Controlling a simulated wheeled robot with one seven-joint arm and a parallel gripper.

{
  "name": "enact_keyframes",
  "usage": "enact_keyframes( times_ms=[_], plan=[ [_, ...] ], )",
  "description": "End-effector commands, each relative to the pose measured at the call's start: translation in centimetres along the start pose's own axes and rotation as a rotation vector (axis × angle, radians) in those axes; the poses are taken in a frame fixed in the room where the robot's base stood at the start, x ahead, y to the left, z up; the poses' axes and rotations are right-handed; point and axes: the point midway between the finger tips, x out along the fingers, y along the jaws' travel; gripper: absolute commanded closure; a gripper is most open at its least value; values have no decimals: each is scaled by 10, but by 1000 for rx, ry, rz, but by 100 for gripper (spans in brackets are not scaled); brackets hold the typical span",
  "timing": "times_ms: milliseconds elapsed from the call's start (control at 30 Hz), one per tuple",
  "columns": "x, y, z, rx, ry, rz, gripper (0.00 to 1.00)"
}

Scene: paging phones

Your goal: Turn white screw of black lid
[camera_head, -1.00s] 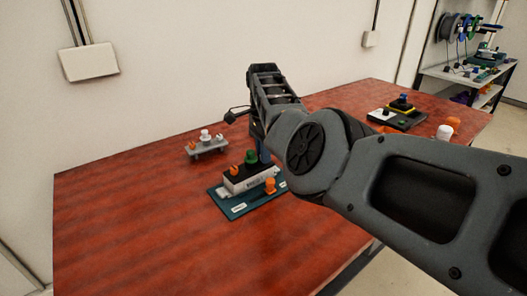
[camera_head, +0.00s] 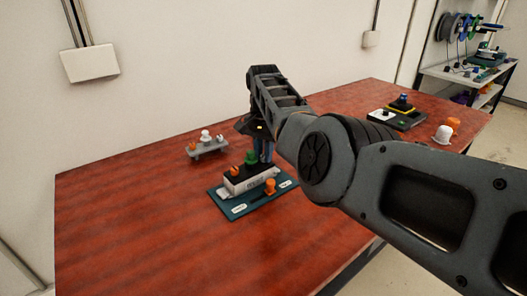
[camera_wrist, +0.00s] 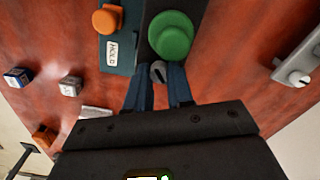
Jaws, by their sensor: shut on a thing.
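The black lid (camera_head: 240,173) lies on a whitish box on a teal baseplate (camera_head: 221,201). A green knob (camera_head: 251,157) stands on the lid, and it also shows large in the wrist view (camera_wrist: 170,35). In the head view my gripper (camera_head: 264,150) points down at the lid's far end, and the screw is hidden there.
An orange knob (camera_head: 270,186) stands beside the box, near a HOLD label (camera_wrist: 113,52). A grey stand (camera_head: 207,150) with white and orange pieces is behind, at the left. A black and yellow unit (camera_head: 400,114) is farther right. The table's left and front are clear.

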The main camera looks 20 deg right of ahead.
Motion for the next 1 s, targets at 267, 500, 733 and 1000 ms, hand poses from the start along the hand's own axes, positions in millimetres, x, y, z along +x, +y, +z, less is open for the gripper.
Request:
enact_keyframes(
  times_ms=[267,500,733,1000],
  plan=[
    [0,0,0,-240,0,1,100],
    [0,0,0,-389,0,1,100],
    [0,0,0,-469,-1,0,100],
    [0,0,0,-496,-1,0,100]
  ],
)
